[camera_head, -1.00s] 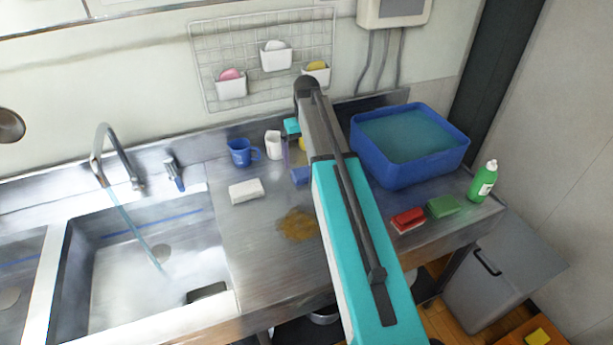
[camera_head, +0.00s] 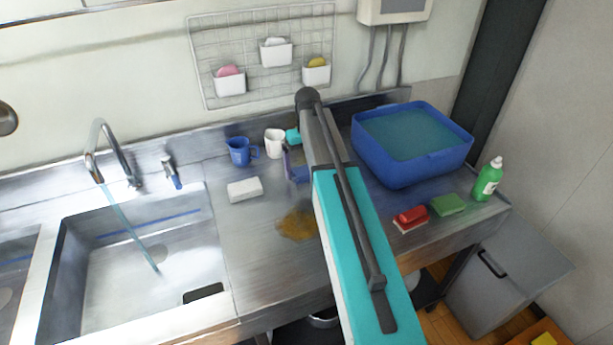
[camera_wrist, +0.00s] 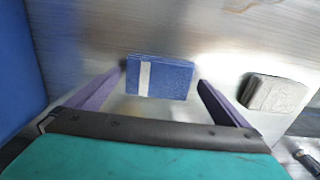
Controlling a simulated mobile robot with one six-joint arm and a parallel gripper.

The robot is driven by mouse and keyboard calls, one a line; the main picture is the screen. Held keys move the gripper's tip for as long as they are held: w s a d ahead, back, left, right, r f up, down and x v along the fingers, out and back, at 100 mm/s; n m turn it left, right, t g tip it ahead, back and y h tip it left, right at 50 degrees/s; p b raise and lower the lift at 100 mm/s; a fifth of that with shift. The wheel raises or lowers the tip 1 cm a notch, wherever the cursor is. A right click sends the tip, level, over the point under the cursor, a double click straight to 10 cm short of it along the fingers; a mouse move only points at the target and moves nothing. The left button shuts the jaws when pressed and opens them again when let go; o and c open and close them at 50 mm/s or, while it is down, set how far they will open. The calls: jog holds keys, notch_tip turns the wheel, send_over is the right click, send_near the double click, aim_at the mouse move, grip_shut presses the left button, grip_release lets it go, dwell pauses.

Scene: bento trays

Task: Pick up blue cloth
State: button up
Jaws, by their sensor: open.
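The blue cloth (camera_wrist: 177,79) is a small folded rectangle with a white stripe, lying flat on the steel counter. In the wrist view it lies between the two purple fingers of my gripper (camera_wrist: 161,83), which are spread apart with a gap on each side. In the head view my arm hides most of the gripper and part of the cloth (camera_head: 300,174). Whether the fingertips touch the counter cannot be told.
A blue water tub (camera_head: 420,172) is right. A brown stain (camera_head: 296,225) lies in front. The sink (camera_head: 140,270) is left.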

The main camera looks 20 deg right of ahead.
aim_at(307, 169)
dwell(0.5)
jog(key=c, duration=0.9)
jog(key=shift+r, duration=0.1)
jog(key=shift+c, duration=0.2)
jog(key=shift+r+b, duration=0.7)
jog(key=shift+r, duration=0.9)
jog(key=s+a+b, duration=0.1)
jog(key=s+a, duration=0.1)
jog(key=s, duration=0.3)
jog(key=s+a+r+b, duration=0.1)
jog(key=s+a, duration=0.1)
jog(key=s, duration=0.3)
jog(key=s+a+b, duration=0.1)
jog(key=s+a, duration=0.1)
jog(key=s, duration=0.2)
jog(key=shift+s+r, duration=0.25)
jog(key=shift+s, duration=0.15)
